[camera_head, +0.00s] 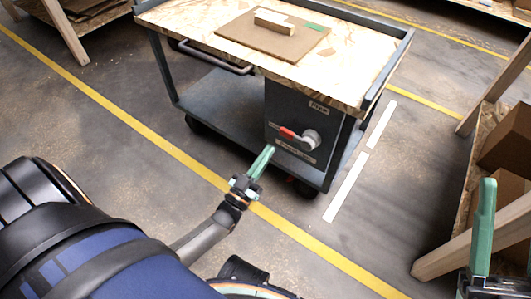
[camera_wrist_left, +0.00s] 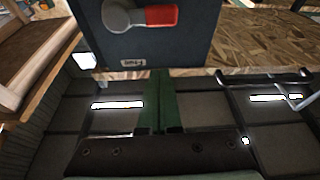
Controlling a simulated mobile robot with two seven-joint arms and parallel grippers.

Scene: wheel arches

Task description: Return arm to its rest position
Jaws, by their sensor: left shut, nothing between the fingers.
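My left gripper (camera_head: 262,160) is shut and empty, its green fingers pointing at the lower front of a dark panel on the cart. In the left wrist view the shut green fingers (camera_wrist_left: 158,100) stand side by side with nothing between them. The dark panel (camera_head: 282,110) carries a round grey knob with a red-ended handle (camera_head: 290,133), which points left in the head view. The red-ended handle also shows at the top of the wrist view (camera_wrist_left: 160,16). The fingers appear apart from it. My right gripper (camera_head: 505,235) is at the right edge, partly cut off, its fingers apart.
The grey cart (camera_head: 215,95) has a wood-board top (camera_head: 345,75) bearing a brown board with small blocks. Wooden racks with boxes (camera_head: 508,140) stand at the right. Bare floor with yellow lines (camera_head: 130,125) lies left of the cart.

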